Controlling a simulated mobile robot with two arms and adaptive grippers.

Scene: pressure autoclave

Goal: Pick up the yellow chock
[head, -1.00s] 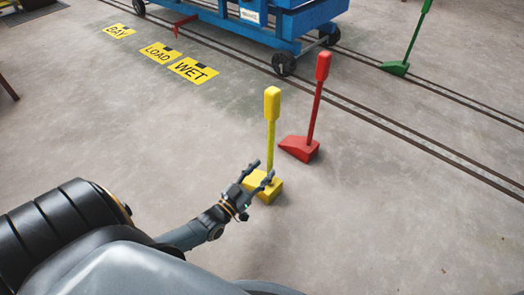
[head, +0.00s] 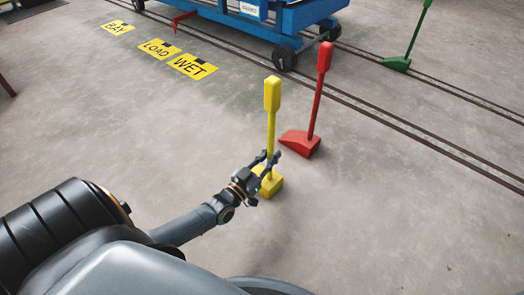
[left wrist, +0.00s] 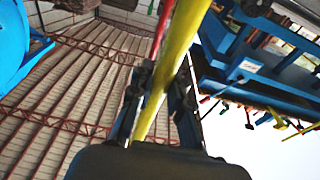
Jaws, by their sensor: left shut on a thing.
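The yellow chock (head: 271,97) stands on the floor, its upright handle rising from a wedge base. My left gripper (head: 268,162) is shut around the lower part of the handle, just above the base, which it partly hides. In the left wrist view the yellow handle (left wrist: 181,40) runs slanted between the two fingers of the left gripper (left wrist: 162,88). The base still appears to be on the floor. My right gripper is not in view.
A red chock (head: 300,142) stands close behind and right of the yellow one. A green chock (head: 398,62) is at the upper right by the rails (head: 400,122). A blue trolley (head: 265,28) stands behind. Floor to the right is clear.

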